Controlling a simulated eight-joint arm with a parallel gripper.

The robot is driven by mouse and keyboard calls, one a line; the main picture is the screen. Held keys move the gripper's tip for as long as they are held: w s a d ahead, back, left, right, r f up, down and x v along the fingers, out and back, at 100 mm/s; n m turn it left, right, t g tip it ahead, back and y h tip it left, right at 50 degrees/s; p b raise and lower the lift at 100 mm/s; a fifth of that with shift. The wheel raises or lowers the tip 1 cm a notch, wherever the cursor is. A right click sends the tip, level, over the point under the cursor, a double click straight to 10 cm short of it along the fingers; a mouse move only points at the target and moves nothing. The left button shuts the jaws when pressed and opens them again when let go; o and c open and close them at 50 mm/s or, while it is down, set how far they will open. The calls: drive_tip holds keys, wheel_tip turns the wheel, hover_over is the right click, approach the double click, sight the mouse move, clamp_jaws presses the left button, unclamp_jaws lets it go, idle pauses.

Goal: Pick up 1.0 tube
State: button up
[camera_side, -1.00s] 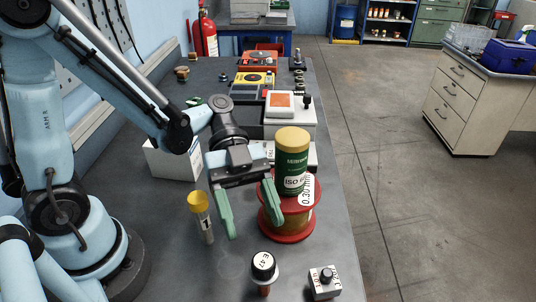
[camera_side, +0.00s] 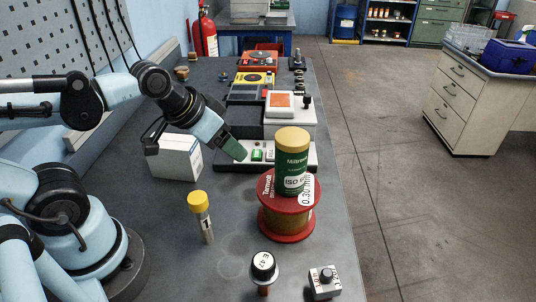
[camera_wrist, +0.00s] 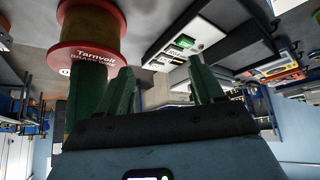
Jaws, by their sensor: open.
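A small slim tube with a yellow cap (camera_side: 207,226) stands upright on the bench at front centre in the side view; its label shows a "1", the rest too small to read. A larger green tube (camera_side: 291,172) with a tan-gold cap and "ISO" lettering stands upright on the red spool. It shows partly in the wrist view (camera_wrist: 86,98), behind my left finger. My gripper (camera_side: 235,149) is open and empty, raised behind and left of the green tube, fingers overlapping in the side view. The wrist view shows both green fingers apart (camera_wrist: 164,88).
The red wire spool (camera_side: 286,226) stands right of the small tube. A black-capped "E-47" item (camera_side: 263,268) and a knob box (camera_side: 324,281) are in front. A white box (camera_side: 174,157) and a panel instrument (camera_side: 290,155) lie behind. Bench around the small tube is clear.

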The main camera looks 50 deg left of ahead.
drive_tip(key=shift+w+a+r, duration=0.1)
drive_tip(key=shift+a+r, duration=0.1)
idle(0.5)
wheel_tip(320, 180, up, 7)
drive_tip(key=g, duration=0.7)
hover_over(197, 197)
drive_tip(key=shift+m, duration=0.3)
drive_tip(key=shift+f, duration=5.75)
clamp_jaws()
